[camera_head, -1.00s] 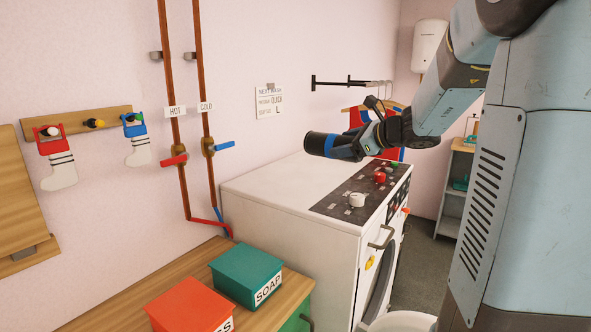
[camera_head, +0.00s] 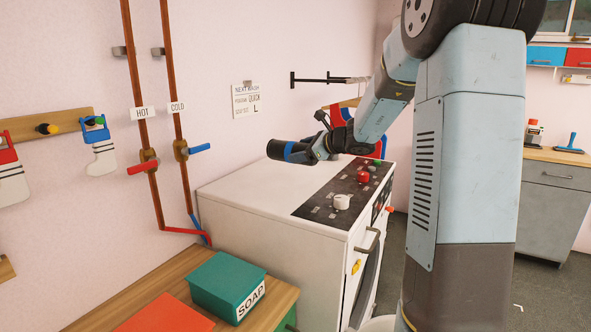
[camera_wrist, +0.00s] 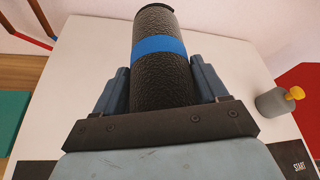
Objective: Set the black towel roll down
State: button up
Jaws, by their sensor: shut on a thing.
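The black towel roll (camera_wrist: 155,85) has a textured surface and a blue band. It also shows end-on in the head view (camera_head: 275,149), over the white top of the washing machine (camera_head: 235,190). My gripper (camera_wrist: 158,78) is shut on the roll, with one finger on each side of it. In the head view my gripper (camera_head: 300,152) partly hides the roll. The roll points away from my wrist, lying roughly flat. I cannot tell how much space is between it and the machine top.
The machine's control panel (camera_head: 312,204) carries a white knob (camera_head: 341,202) and a red knob (camera_head: 362,177). A grey knob with a yellow tip (camera_wrist: 275,101) shows right of the roll. A green soap box (camera_head: 215,283) stands at the front left. Pipes run up the left wall.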

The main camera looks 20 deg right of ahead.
jog(key=w+f, duration=0.3)
jog(key=shift+a+f, duration=0.2)
jog(key=shift+f, duration=0.1)
jog(key=shift+w+f, duration=0.15)
jog(key=shift+f, duration=1.6)
jog(key=o, duration=1.2)
jog(key=shift+c, duration=0.2)
